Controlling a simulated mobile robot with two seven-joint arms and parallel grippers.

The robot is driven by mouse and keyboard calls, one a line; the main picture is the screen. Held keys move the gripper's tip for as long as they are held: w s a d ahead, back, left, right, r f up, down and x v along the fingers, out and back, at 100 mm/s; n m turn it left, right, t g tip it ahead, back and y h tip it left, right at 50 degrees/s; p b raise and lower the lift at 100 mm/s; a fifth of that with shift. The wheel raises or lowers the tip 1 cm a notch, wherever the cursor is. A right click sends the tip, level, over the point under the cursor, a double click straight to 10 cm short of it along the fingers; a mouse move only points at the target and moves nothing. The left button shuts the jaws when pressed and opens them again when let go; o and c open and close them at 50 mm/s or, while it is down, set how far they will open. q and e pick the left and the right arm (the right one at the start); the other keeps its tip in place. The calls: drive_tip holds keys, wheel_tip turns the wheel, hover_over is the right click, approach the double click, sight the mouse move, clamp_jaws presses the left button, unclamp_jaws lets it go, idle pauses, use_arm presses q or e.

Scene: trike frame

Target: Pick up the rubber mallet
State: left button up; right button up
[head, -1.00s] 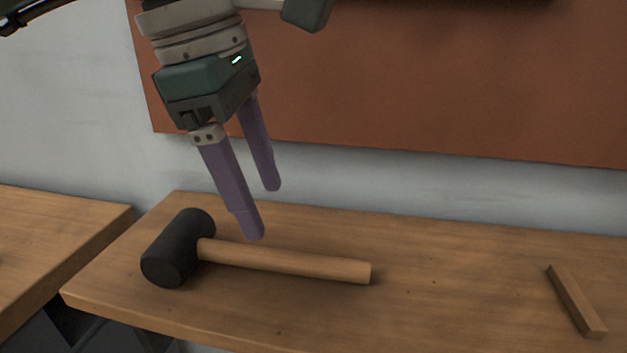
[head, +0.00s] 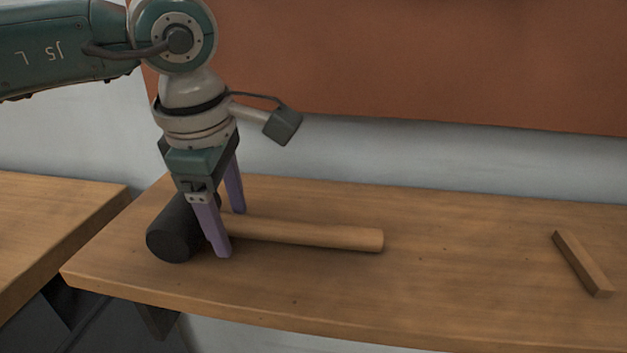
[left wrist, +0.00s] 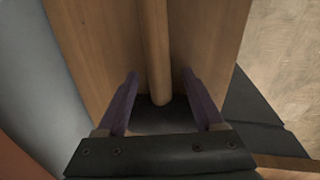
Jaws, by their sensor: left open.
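The rubber mallet lies on its side on the wooden bench, its black head (head: 172,236) to the left and its wooden handle (head: 310,235) pointing right. My left gripper (head: 231,232) is open and points down, with one purple finger on the near side of the handle and one on the far side, close to the head. In the left wrist view the handle (left wrist: 155,50) runs between the two open fingers (left wrist: 160,85), apart from both. The dark head shows partly beyond the gripper's edge there. My right gripper is not in view.
A small wooden block (head: 582,264) lies at the right on the bench (head: 450,280). A second wooden surface (head: 50,225) stands at the left across a gap. A reddish-brown board (head: 420,60) hangs on the wall behind. The bench between handle and block is clear.

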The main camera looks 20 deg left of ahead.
use_arm(q)
clamp_jaws()
idle(0.6)
drive_tip(key=shift+r, duration=0.1)
idle(0.7)
